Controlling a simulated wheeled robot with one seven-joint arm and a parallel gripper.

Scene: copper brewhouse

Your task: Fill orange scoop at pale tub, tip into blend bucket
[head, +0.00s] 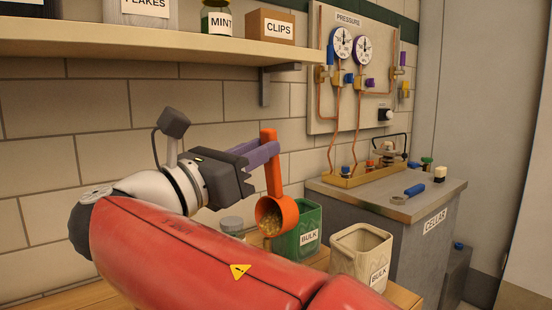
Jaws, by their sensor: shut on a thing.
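My gripper (265,152) has its purple fingers shut on the upper handle of the orange scoop (274,178). The scoop hangs with its handle near upright and its bowl low, and brownish-yellow loose material shows in the bowl. The bowl is in front of the left side of a green tub (309,221) marked BULK; I cannot tell whether it is above the tub's opening. The pale tub (344,262), also marked BULK, stands to the right, apart from the scoop; its inside is partly visible. I cannot make out a blend bucket; my red arm hides much of the bench.
A small grey-lidded container (232,224) stands left of the scoop. A grey CELLAR cabinet (400,235) with a blue-handled tool and fittings on top is at the right. A shelf (150,42) with labelled containers runs above my arm. A pressure panel (350,100) hangs behind.

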